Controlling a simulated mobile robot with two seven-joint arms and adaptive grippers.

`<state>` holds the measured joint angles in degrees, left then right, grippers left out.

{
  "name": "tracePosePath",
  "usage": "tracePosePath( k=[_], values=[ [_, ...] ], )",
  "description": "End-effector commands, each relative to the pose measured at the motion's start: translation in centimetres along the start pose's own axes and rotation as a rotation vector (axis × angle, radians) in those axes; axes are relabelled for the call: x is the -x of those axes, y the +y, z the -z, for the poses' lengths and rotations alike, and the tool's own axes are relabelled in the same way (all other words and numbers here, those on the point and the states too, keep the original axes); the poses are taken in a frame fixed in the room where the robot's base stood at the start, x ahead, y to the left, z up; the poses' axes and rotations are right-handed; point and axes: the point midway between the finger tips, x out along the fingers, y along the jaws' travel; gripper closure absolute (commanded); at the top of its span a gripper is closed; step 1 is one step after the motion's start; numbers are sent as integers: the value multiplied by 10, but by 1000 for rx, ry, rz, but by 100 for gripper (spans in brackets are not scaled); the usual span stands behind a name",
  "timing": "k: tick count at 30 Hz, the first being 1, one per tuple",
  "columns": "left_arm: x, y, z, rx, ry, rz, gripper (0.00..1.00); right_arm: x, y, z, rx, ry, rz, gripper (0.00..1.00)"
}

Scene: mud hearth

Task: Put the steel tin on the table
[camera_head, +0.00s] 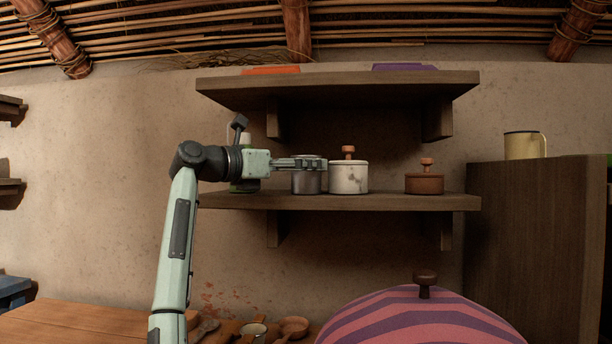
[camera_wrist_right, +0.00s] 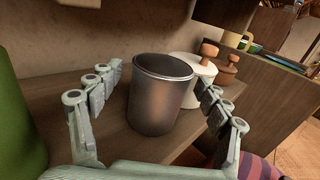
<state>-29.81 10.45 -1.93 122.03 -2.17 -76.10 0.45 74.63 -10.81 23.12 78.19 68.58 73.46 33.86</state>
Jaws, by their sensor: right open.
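The steel tin (camera_head: 306,183) is a plain dark grey metal cup standing upright on the lower wall shelf (camera_head: 370,202), just left of a white lidded pot (camera_head: 348,180). My right gripper (camera_head: 312,163) reaches in from the left at the tin's upper part. In the right wrist view the tin (camera_wrist_right: 158,100) stands between the two spread fingers of the right gripper (camera_wrist_right: 160,82), with gaps on both sides. The white pot (camera_wrist_right: 200,78) is close behind it on the right. A wooden table (camera_head: 75,325) shows at the lower left. My left gripper is not in view.
A brown lidded pot (camera_head: 424,184) stands further right on the shelf. A green object (camera_wrist_right: 15,120) is close left of the gripper. An upper shelf (camera_head: 340,90) hangs above. Spoons (camera_head: 293,326) and a pan lie on the table; a striped dome (camera_head: 420,318) is in front.

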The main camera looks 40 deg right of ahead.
Motion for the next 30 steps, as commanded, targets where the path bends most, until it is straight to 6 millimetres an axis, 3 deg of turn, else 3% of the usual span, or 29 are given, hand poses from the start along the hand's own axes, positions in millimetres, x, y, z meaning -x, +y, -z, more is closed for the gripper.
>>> tracePosePath(
  k=[3, 11, 25, 30],
  values=[
    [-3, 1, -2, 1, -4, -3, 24, -10, 0, 0, 0, 0, 0, 23],
    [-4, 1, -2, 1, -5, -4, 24, -12, 0, 0, 0, 0, -1, 24],
    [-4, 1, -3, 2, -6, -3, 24, -11, 0, 0, -1, -1, -1, 82],
    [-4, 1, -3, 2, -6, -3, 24, -11, 0, 0, -1, -1, -1, 82]
  ],
)
